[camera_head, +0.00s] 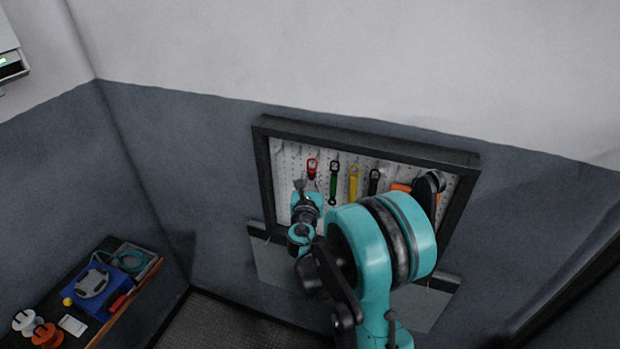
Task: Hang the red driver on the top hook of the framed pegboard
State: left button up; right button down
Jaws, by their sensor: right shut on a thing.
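The framed pegboard (283,160) hangs on the wall, a white perforated panel in a dark frame. The red driver (312,168) is upright at the board's upper left, with a ring at its top, level with the other hanging tools. My right gripper (300,186) is in front of the board, just below and left of the red part. It is shut on the driver, whose lower part is hard to make out at the fingers. I cannot tell whether the ring is around a hook. The hooks are too small to see clearly. My left gripper is out of view.
A green tool (334,182), a yellow tool (353,182) and a black tool (374,182) hang right of the driver. An orange item (400,187) is partly behind my arm. A bench (128,307) with several items stands at lower left.

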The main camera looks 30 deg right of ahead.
jog(key=shift+w+d, duration=0.6)
jog(key=shift+d, duration=0.15)
jog(key=shift+w+d+f+b, duration=0.5)
jog(key=shift+f+b, duration=0.15)
jog(key=shift+b, duration=0.15)
jog(key=c, duration=1.3)
grip_release()
jog(key=shift+c, duration=0.2)
jog(key=shift+s, duration=0.1)
jog(key=v, duration=1.2)
